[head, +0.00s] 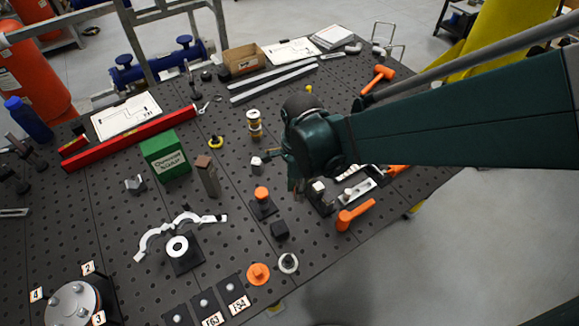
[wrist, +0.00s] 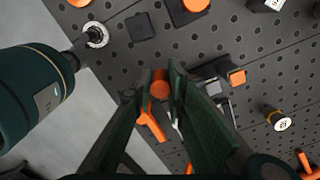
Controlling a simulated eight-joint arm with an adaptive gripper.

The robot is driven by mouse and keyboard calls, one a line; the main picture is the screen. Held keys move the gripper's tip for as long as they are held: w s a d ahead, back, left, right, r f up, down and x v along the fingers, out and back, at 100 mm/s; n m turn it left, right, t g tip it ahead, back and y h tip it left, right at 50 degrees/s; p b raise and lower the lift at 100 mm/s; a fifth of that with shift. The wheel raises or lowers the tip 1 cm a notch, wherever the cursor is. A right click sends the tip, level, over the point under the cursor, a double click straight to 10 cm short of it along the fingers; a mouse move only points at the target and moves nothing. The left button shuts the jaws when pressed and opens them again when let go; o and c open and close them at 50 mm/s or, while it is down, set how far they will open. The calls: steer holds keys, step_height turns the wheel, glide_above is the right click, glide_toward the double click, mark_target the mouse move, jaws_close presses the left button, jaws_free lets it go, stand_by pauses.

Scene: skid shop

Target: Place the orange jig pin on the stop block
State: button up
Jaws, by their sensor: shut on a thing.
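My gripper (head: 294,186) hangs over the middle of the perforated table. In the wrist view its two fingers (wrist: 160,75) are closed on the round orange jig pin (wrist: 160,88). In the head view the pin is hidden by the gripper. A small plain dark block (head: 280,230), which looks like the stop block, sits on the table nearer the camera than the gripper. It also shows above the fingertips in the wrist view (wrist: 139,27). Its top looks bare, and the held pin is apart from it.
An orange-topped piece on a black base (head: 262,194) stands close to the dark block. A metal ring piece (head: 288,262) and an orange disc (head: 258,273) lie near the table edge. An orange clamp handle (head: 355,214) lies to the right. A green box (head: 165,155) stands left.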

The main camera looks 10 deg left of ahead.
glide_above(280, 227)
steer(key=shift+r, duration=0.45)
steer(key=shift+f, duration=0.15)
steer(key=shift+f, duration=2.8)
steer(key=shift+f, duration=0.1)
steer(key=shift+f, duration=1.95)
steer(key=shift+f, duration=0.2)
steer(key=o, duration=0.9)
steer(key=shift+r, duration=0.3)
